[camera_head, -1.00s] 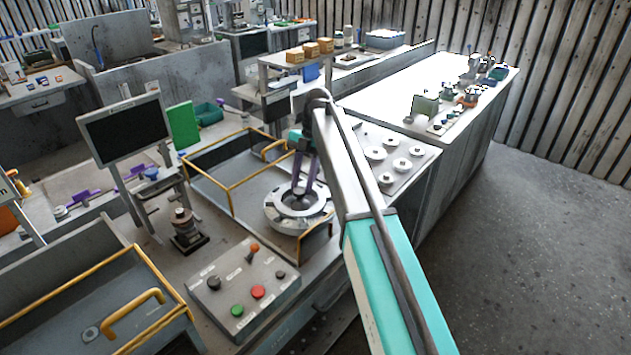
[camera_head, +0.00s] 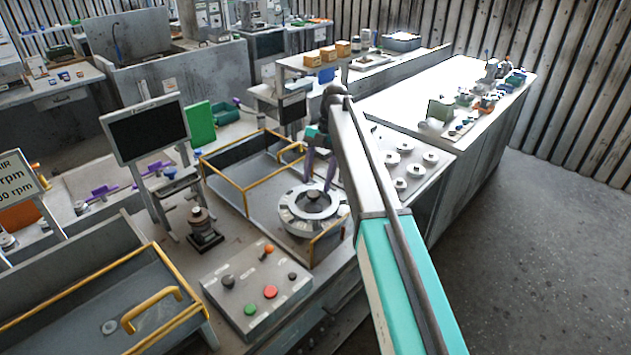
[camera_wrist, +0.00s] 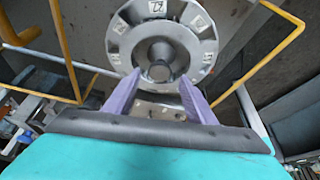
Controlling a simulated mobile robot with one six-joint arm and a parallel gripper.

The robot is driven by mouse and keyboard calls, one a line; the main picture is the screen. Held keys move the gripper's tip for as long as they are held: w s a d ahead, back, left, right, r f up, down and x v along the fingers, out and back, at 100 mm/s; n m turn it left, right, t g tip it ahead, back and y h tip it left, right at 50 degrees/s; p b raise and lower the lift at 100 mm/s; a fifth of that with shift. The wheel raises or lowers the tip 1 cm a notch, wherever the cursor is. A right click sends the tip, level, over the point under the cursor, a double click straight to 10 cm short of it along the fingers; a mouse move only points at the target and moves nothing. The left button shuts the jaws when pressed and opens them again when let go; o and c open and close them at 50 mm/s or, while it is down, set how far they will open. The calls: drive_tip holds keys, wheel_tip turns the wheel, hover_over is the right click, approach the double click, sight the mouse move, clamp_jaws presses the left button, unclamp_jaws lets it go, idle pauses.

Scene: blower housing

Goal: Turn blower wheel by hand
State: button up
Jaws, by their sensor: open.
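The blower wheel (camera_head: 313,210) is a round grey metal disc with a dark central hub, sitting in the housing tray (camera_head: 238,167) with yellow rails. In the wrist view the wheel (camera_wrist: 198,32) shows pale marked squares around its ring and a round hub (camera_wrist: 160,70) at its middle. My gripper (camera_head: 320,182) is above the far side of the wheel, with two purple fingers pointing down. In the wrist view my gripper (camera_wrist: 158,76) is open, its fingertips on either side of the hub's lower edge with nothing between them. I cannot tell whether the fingers touch the wheel.
A control box (camera_head: 257,288) with green and red buttons stands in front of the wheel. A monitor (camera_head: 147,129) and a small dark-based fixture (camera_head: 203,228) are to the left. Yellow rails (camera_wrist: 65,50) flank the wheel. Several round discs lie on the bench (camera_head: 408,160) to the right.

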drive_tip(key=p+v, duration=0.8)
drive_tip(key=v, duration=0.2)
drive_tip(key=shift+r+p, duration=0.2)
drive_tip(key=shift+p, duration=0.1)
drive_tip(key=shift+s+f, duration=0.1)
drive_tip(key=shift+s, duration=0.1)
idle(0.4)
